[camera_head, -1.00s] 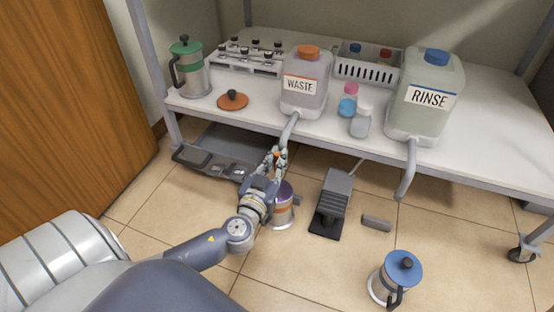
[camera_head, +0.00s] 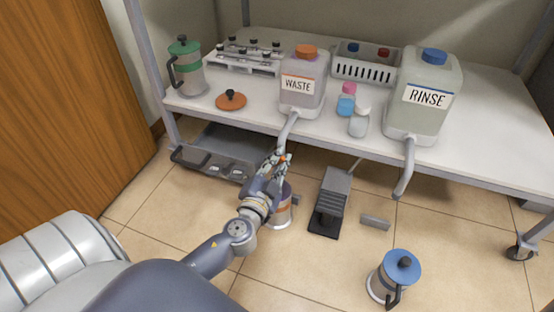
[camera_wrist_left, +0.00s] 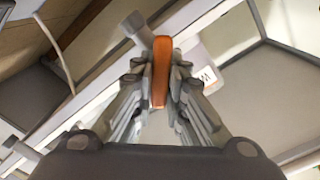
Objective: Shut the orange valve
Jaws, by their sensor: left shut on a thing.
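The orange valve handle (camera_wrist_left: 161,70) stands between the fingers of my left gripper (camera_wrist_left: 160,88) in the left wrist view, and the gripper is shut on it. In the head view only a small orange spot of it shows among the fingers of the left gripper (camera_head: 278,160). The gripper is below the shelf edge, at the drain pipe (camera_head: 288,128) of the WASTE jug (camera_head: 303,95), which has an orange cap. A metal canister (camera_head: 279,212) stands on the floor under the gripper, partly hidden by my arm. My right gripper is not in view.
The RINSE jug (camera_head: 418,112) stands at right on the shelf with its own drain pipe (camera_head: 405,175). A grey pedal (camera_head: 330,205) and a blue-lidded canister (camera_head: 395,275) are on the floor. A grey tray (camera_head: 215,155) lies under the shelf at left.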

